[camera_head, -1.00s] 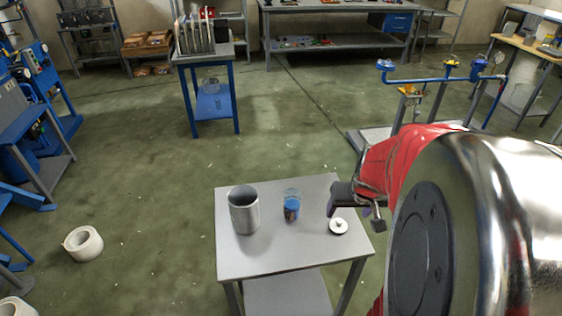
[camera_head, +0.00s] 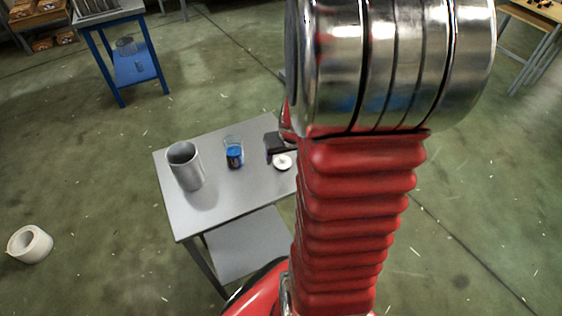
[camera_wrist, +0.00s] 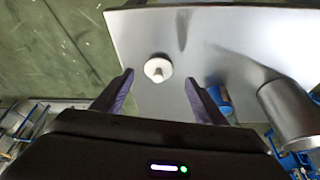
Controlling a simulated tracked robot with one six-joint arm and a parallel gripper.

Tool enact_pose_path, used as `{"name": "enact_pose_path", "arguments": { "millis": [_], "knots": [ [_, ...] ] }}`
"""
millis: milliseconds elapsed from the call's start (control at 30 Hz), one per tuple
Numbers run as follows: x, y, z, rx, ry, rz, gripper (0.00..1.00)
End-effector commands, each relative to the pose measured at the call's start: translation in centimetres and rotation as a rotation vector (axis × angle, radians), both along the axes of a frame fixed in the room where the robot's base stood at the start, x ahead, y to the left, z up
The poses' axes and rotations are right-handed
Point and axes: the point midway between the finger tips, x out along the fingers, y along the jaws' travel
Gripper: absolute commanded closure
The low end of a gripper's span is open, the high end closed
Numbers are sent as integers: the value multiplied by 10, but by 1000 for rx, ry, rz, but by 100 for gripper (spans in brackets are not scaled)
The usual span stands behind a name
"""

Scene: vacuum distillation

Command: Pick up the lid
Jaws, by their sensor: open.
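The lid (camera_head: 282,162) is a small white disc with a knob, lying on the grey table (camera_head: 215,205) near its right edge. In the wrist view the lid (camera_wrist: 158,68) lies ahead of and between the fingertips, apart from them. My gripper (camera_wrist: 158,82) is open and empty, with one dark finger on each side. In the head view my gripper (camera_head: 274,148) shows partly beside the lid, and my arm hides the rest of it.
A glass beaker with blue contents (camera_head: 234,155) stands left of the lid. A tall metal cylinder (camera_head: 186,168) stands further left on the table. In the wrist view the blue beaker (camera_wrist: 220,98) is close to the right finger.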

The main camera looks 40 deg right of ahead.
Motion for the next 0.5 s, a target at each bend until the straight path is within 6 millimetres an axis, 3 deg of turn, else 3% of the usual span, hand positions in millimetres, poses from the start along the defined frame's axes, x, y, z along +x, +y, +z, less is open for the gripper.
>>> {"name": "enact_pose_path", "arguments": {
  "millis": [267, 500],
  "knots": [
    [0, 0, -1, 0, 0, 0, 34],
    [5, -4, -13, 2, 2, -1, 34]
  ]
}}
